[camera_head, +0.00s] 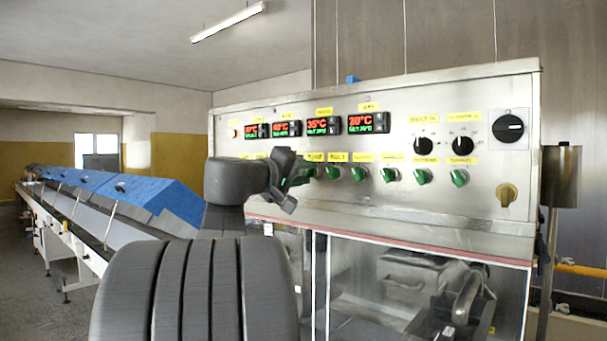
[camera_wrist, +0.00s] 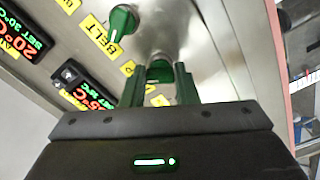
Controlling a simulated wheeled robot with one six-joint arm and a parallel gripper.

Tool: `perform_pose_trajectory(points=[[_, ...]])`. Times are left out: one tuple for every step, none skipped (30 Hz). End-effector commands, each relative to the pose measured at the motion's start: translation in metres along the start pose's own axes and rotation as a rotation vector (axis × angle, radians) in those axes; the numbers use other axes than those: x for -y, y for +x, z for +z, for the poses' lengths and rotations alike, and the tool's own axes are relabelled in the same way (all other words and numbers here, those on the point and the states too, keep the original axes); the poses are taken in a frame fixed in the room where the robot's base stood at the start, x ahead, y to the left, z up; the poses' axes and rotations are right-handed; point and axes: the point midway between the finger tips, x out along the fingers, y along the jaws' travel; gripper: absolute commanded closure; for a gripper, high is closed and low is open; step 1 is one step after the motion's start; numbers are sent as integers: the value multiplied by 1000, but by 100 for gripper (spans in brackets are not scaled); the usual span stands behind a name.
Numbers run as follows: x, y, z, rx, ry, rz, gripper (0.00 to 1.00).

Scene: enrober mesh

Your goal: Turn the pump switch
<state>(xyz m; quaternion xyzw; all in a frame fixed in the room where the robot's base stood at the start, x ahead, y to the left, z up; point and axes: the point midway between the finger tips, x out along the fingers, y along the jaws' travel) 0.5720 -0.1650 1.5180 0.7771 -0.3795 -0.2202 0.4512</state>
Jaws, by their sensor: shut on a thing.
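The pump switch (camera_wrist: 159,70) is a green knob on the steel control panel, one place from the knob labelled BELT. In the wrist view it sits between my gripper's (camera_wrist: 158,84) two fingers, which are shut on it. In the head view, my gripper (camera_head: 297,179) reaches the panel from the left, at the left part of the row of green knobs. It largely hides the switch there, and the small label above is hard to read. I cannot tell how far the switch is turned.
The BELT knob (camera_wrist: 122,20) is close by. More green knobs (camera_head: 389,175) run to the right, below lit temperature displays (camera_head: 323,125). Black dials (camera_head: 461,145) are at the panel's right. A red-edged ledge (camera_head: 400,238) juts out below the panel. A blue-covered conveyor (camera_head: 150,196) stretches away left.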

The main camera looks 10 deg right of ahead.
Motion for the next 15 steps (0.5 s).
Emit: perform_pose_trajectory(points=[[0,0,0,0,-6,-1,96],[0,0,0,0,-11,-1,96],[0,0,0,0,-21,-1,96],[0,0,0,0,-31,-1,96],[0,0,0,0,-41,-1,96],[0,0,0,0,-58,-1,96],[0,0,0,0,-73,-1,96],[0,0,0,0,-89,-1,96],[0,0,0,0,-114,-1,96],[0,0,0,0,-135,-1,96],[0,0,0,0,-156,-1,96],[0,0,0,0,-187,-1,96],[0,0,0,0,-213,-1,96],[0,0,0,0,-239,-1,96],[-1,0,0,0,-276,-2,96]])
